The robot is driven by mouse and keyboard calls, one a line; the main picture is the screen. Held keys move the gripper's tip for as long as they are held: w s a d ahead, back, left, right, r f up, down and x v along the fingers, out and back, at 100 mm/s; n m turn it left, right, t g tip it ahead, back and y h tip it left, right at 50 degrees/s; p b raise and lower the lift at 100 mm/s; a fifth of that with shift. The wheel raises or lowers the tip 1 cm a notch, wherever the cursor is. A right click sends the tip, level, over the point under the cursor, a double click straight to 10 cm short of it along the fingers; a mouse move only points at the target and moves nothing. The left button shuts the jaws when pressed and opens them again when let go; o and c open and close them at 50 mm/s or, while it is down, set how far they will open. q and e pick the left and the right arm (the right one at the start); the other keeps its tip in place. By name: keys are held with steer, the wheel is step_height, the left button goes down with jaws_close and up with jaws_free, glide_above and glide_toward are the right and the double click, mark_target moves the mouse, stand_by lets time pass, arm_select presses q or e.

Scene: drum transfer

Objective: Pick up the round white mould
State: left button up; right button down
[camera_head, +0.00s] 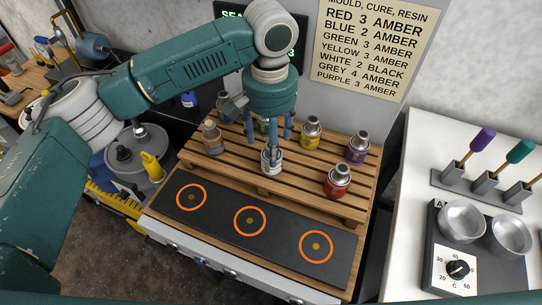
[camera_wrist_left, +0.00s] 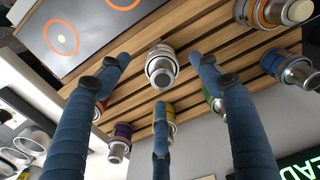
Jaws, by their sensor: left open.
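The round white mould (camera_head: 271,160) is a small drum-like canister with a metallic neck, upright near the front middle of the wooden slatted rack (camera_head: 245,177). In the left wrist view the white mould (camera_wrist_left: 161,66) shows between the fingers, with gaps around it. My left gripper (camera_head: 270,128) points down from above, fingers spread; in the wrist view the gripper (camera_wrist_left: 163,88) has three blue fingers around the mould's line, holding nothing. In the head view the fingers partly cover the rack behind. My right gripper is not in view.
Red (camera_head: 337,182), yellow (camera_head: 311,132), purple (camera_head: 357,148) and orange (camera_head: 212,138) canisters stand on the rack around the white one. A dark mat (camera_head: 280,240) with orange rings lies in front, clear. A hotplate (camera_head: 458,270) with metal bowls is at right.

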arm_select(q)
steer(key=shift+w+f, duration=0.1)
steer(key=shift+f, duration=0.25)
steer(key=f, duration=0.1)
steer(key=f+p, duration=0.1)
steer(key=f, duration=0.1)
steer(key=shift+w+d+f+p, duration=0.2)
steer(key=shift+w+f+p, duration=0.05)
steer(key=shift+f+p, duration=0.1)
steer(key=shift+f, duration=0.7)
steer(key=c, duration=1.5)
steer(key=shift+c, duration=0.2)
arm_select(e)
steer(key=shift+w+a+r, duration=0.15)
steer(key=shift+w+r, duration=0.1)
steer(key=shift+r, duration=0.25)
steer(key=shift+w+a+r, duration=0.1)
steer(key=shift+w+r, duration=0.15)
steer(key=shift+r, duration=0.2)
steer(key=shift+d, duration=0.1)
arm_select(q)
steer(key=shift+r, duration=0.2)
